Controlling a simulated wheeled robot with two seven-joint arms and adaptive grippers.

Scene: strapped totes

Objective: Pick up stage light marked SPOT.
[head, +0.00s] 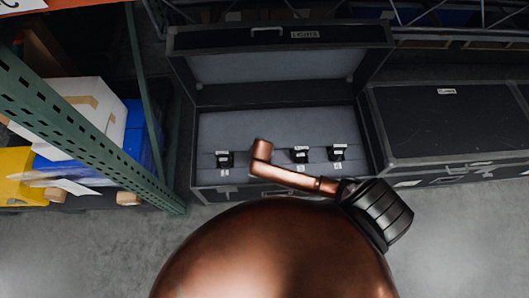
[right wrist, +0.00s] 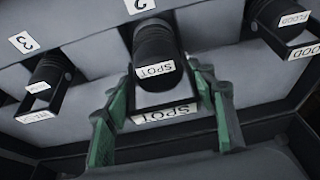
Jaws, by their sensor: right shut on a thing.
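The stage light marked SPOT (right wrist: 157,45) is a black cylinder with a white SPOT tag in the middle of the right wrist view. A second SPOT label (right wrist: 165,113) shows just below it. My right gripper (right wrist: 162,92) has its green fingers on either side of the light's lower part and is shut on it. I cannot tell whether the light is clear of its place. In the head view, several small black lights stand in the open case (head: 270,122); the right gripper's fingers cannot be made out there. My left gripper is not in view.
In the right wrist view, another light (right wrist: 48,75) stands at the left, near number 3, and a FLOOD light (right wrist: 280,18) at the right. The case's lid (head: 280,38) is up. A closed black case (head: 445,120) stands at right; a green rack post (head: 75,115) at left.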

